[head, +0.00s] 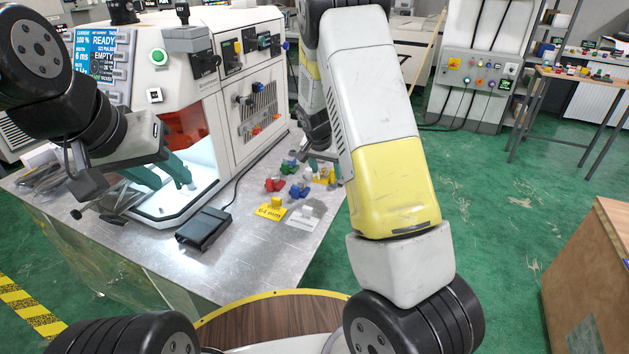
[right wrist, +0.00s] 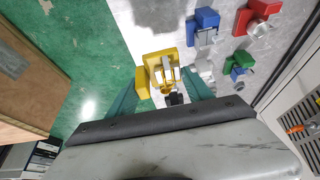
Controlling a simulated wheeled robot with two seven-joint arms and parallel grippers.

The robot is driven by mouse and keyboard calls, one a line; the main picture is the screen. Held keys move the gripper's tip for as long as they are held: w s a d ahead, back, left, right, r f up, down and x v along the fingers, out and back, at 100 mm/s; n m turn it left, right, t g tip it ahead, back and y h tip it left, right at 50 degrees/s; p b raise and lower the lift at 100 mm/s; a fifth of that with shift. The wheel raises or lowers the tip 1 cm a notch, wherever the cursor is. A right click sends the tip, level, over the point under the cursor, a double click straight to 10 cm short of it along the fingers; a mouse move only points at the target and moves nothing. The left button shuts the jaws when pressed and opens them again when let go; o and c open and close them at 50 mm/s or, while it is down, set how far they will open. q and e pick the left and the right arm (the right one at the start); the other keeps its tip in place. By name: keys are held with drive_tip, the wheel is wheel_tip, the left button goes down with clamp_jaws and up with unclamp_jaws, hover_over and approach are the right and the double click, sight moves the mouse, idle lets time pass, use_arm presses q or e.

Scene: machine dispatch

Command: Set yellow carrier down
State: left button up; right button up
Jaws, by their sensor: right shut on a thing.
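The yellow carrier (right wrist: 157,60) is between the two teal fingers of my right gripper (right wrist: 163,82) in the right wrist view. The gripper is shut on it. It shows over the edge of the grey table, beside the green floor; I cannot tell whether it touches the tabletop. In the head view the yellow carrier (head: 324,178) is partly hidden by my right arm, near the table's right edge. My left gripper (head: 168,181) is open and empty in front of the machine's lit bay.
Red (head: 274,185), blue (head: 300,190) and green (head: 289,167) carriers stand on the metal table (head: 250,255). The white machine (head: 225,90) stands behind.

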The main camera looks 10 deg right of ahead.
wheel_tip(320, 180, down, 8)
drive_tip(key=shift+d+r, duration=0.1)
drive_tip(key=shift+r, duration=0.05)
idle(0.4)
drive_tip(key=o, duration=1.5)
drive_tip(key=s+a+r+n+y, duration=0.1)
drive_tip(key=s+r+y, duration=0.1)
drive_tip(key=s+r, duration=0.85)
drive_tip(key=s+a+r+n+y, duration=0.15)
drive_tip(key=s+r, duration=0.45)
drive_tip(key=r, duration=0.9)
drive_tip(key=s+a+r+n+t, duration=0.1)
drive_tip(key=s+r+n, duration=0.1)
drive_tip(key=s, duration=0.6)
drive_tip(key=s+a+r+n+t+y, duration=0.1)
drive_tip(key=s+r+n, duration=0.2)
drive_tip(key=s+r, duration=0.2)
drive_tip(key=s, duration=0.3)
drive_tip(key=shift+s+a+r, duration=0.15)
drive_tip(key=shift+s+a, duration=0.05)
drive_tip(key=shift+s, duration=0.2)
